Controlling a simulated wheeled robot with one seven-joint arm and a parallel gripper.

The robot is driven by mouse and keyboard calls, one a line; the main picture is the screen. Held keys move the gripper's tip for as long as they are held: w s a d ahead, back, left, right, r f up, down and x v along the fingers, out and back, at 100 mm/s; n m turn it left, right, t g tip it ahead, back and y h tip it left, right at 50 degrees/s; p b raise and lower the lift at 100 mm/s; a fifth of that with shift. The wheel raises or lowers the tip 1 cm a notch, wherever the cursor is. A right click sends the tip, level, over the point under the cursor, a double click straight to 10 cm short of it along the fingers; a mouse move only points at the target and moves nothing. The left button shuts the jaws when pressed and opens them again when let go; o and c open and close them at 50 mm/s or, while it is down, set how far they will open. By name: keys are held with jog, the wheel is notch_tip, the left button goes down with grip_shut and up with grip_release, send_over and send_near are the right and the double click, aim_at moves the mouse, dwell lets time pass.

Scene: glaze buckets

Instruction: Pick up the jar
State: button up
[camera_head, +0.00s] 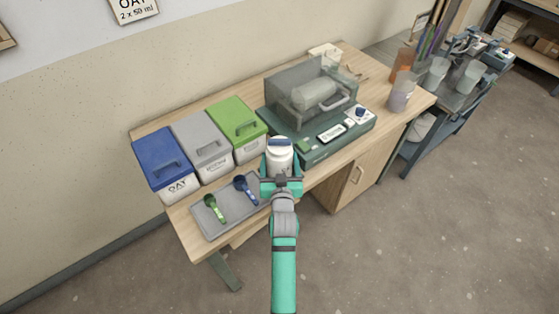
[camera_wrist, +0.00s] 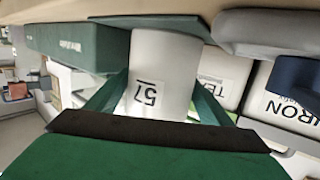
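The jar (camera_head: 280,160) is white with a dark blue band near its top, and in the head view it stands in line with my gripper (camera_head: 281,184) at the table's front edge. In the wrist view the jar (camera_wrist: 165,70) fills the middle, its "57" label appearing upside down. The green fingers of my gripper (camera_wrist: 160,98) lie on both sides of the jar with no visible gap, so it looks shut on the jar. My gripper hides the jar's lower part in the head view. I cannot tell whether the jar touches the table.
Blue (camera_head: 166,165), grey (camera_head: 203,146) and green-lidded (camera_head: 237,130) bins stand left of the jar. A grey tray (camera_head: 237,217) with a green scoop (camera_head: 215,207) and a blue scoop (camera_head: 246,190) lies close by.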

jog(key=c, duration=0.9)
jog(key=shift+r, duration=0.7)
notch_tip(320, 180, up, 2)
jog(key=shift+r, duration=0.2)
jog(key=s+r, duration=0.5)
jog(key=shift+r, duration=0.25)
jog(key=s+r, duration=0.1)
jog(key=s, duration=0.2)
jog(key=s+r, duration=0.1)
jog(key=s, duration=0.2)
jog(key=s+r, duration=0.2)
jog(key=s, duration=0.1)
